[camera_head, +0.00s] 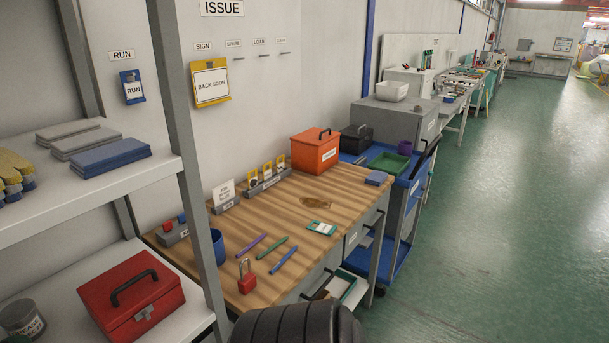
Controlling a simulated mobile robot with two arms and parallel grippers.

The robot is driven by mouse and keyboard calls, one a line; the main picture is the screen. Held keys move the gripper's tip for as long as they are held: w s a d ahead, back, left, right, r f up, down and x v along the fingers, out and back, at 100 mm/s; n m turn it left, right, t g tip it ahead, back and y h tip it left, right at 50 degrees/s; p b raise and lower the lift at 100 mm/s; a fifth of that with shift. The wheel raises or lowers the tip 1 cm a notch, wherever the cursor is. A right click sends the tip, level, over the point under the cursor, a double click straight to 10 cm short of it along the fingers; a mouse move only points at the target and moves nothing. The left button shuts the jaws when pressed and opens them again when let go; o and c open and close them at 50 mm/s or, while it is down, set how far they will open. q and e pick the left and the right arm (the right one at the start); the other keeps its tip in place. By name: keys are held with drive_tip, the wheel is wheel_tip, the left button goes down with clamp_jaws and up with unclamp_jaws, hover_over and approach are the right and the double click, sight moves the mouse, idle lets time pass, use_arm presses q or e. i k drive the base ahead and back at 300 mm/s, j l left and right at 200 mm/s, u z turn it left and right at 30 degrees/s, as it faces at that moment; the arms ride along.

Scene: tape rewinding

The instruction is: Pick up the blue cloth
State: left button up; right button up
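A folded blue cloth (110,158) lies flat on the upper shelf at the left. It is at the front of a row of folded cloths, beside a grey one (86,141). A smaller stack of blue-grey folded pieces (376,179) lies at the right corner of the wooden table; I cannot tell if it is cloth. Neither of my grippers is in view, and nothing is touching the blue cloth. A dark ribbed rounded part shows at the bottom middle edge.
A grey shelf post (184,130) stands right of the cloths. Yellow-topped items (14,168) are on the same shelf; a red toolbox (133,294) sits below. The wooden table (255,222) holds pens, a red padlock (246,277) and an orange box (315,150). Green floor (500,220) is clear at right.

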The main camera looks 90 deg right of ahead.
sight(376, 178)
drive_tip(key=i+z, duration=0.15)
drive_tip(key=z, duration=1.35)
